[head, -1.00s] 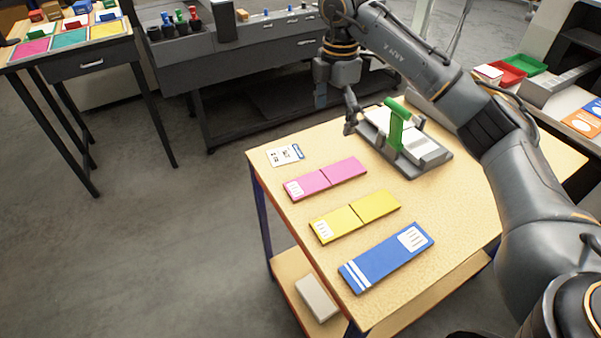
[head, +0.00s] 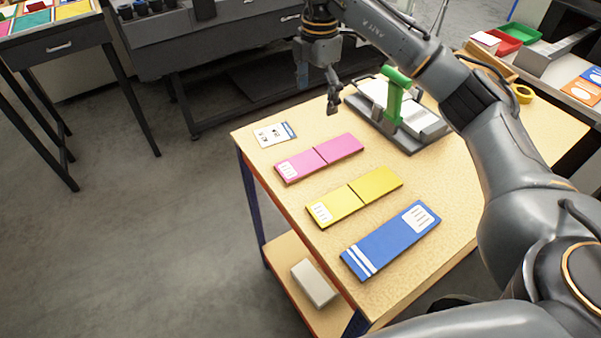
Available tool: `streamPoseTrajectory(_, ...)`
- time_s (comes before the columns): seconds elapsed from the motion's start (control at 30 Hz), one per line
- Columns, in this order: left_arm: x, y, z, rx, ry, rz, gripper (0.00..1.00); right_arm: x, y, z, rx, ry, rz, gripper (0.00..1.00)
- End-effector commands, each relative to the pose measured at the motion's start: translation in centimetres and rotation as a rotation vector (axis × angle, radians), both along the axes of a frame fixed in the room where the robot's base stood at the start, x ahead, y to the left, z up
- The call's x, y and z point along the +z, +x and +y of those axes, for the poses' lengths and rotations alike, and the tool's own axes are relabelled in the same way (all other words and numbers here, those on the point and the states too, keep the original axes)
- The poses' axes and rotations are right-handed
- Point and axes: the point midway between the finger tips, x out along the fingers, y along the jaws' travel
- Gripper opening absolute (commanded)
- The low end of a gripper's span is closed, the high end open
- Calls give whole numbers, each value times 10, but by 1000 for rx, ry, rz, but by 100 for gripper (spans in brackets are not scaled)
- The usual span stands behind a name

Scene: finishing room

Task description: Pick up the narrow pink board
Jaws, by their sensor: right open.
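The narrow pink board (head: 340,148) lies flat on the wooden table, with a white printed label at its left end and a dark seam across its middle. My right gripper (head: 318,90) is open and empty, above and behind the pink board near the table's far edge, clear of the board. My left gripper is not in view.
A yellow board (head: 376,184) and a wider blue board (head: 390,241) lie in front of the pink one. A white card (head: 274,134) lies behind its left end. A grey device with a green handle (head: 394,95) stands behind right, close to my right arm.

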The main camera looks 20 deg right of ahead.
Motion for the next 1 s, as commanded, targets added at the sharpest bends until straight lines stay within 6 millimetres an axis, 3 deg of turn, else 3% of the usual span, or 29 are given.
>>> streamPoseTrajectory(0.03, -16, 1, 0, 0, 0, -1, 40, -16, 0, 0, 0, 0, 0, 92)
streamPoseTrajectory(0.3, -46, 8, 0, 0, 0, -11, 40, -46, 0, 0, 0, 0, 0, 92)
streamPoseTrajectory(0.47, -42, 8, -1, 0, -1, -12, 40, -62, 0, 0, -1, 0, 3, 92)
streamPoseTrajectory(0.8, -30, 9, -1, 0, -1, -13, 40, -122, 0, 0, -1, 0, 4, 92)
streamPoseTrajectory(1.0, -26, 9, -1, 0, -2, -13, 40, -135, 1, 0, 0, 0, 2, 92)
